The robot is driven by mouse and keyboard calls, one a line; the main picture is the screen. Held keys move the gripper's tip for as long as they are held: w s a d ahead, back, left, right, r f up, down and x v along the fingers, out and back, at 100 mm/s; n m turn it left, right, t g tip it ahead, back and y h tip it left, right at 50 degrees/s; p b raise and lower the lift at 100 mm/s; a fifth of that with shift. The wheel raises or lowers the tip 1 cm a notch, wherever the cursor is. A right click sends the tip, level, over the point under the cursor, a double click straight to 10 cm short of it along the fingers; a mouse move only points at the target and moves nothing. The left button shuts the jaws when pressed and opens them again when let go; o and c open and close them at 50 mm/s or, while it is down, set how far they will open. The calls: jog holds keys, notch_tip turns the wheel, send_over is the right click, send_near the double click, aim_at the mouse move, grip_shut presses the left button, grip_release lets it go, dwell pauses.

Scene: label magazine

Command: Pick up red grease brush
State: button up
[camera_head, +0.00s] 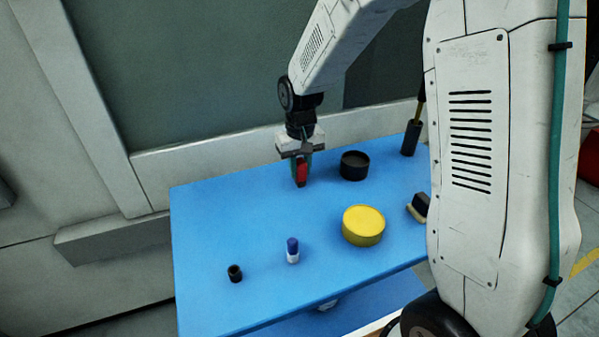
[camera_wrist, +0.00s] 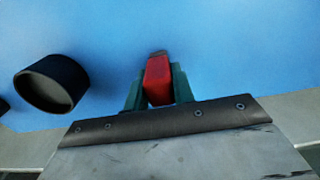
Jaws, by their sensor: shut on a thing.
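The red grease brush (camera_head: 301,172) is between the fingers of my gripper (camera_head: 301,176) near the back of the blue table. In the wrist view the red brush (camera_wrist: 158,80) sits between the two green fingers of my gripper (camera_wrist: 158,88), which are shut on it. Its red body ends in a dark tip at the far end. I cannot tell whether the tip touches the table. The part of the brush deeper in the gripper is hidden.
On the blue table (camera_head: 215,225) a black round container (camera_head: 354,166) stands right of my gripper. A yellow round tin (camera_head: 363,226), a blue-and-white stick (camera_head: 293,251) and a small black cylinder (camera_head: 235,273) stand nearer the front. A dark-handled tool (camera_head: 411,138) is at the back right.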

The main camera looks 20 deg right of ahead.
aim_at(303, 162)
jog(key=shift+r, duration=0.5)
jog(key=r, duration=0.2)
jog(key=shift+s+d+r, duration=0.3)
jog(key=shift+r, duration=0.05)
jog(key=s+d+r, duration=0.1)
jog(key=s+d, duration=0.9)
jog(key=shift+s+d+r, duration=0.15)
jog(key=shift+s+d, duration=0.2)
